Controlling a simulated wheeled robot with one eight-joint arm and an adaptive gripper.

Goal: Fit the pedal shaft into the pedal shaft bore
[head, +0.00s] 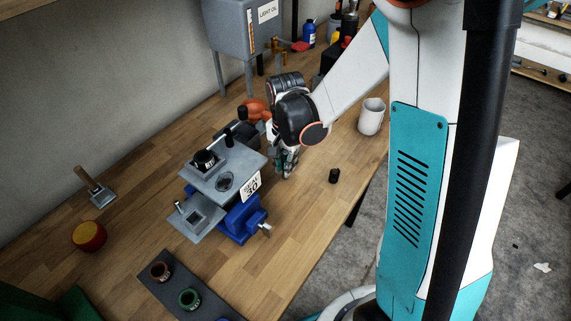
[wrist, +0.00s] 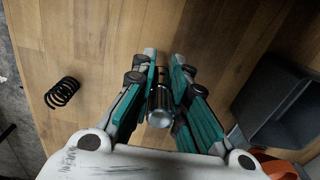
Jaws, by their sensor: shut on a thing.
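My gripper (head: 286,166) points down just above the bench, right of the grey fixture. In the wrist view its teal fingers (wrist: 166,90) are shut on a silver metal cylinder (wrist: 160,108), which looks like the pedal shaft. The cylinder is hidden or too small to make out in the head view. The grey fixture (head: 207,178) sits in a blue vise (head: 240,217). I cannot tell which opening is the pedal shaft bore.
A dark strip with coloured rings (head: 187,298) lies in front. Bench between spring and vise is clear.

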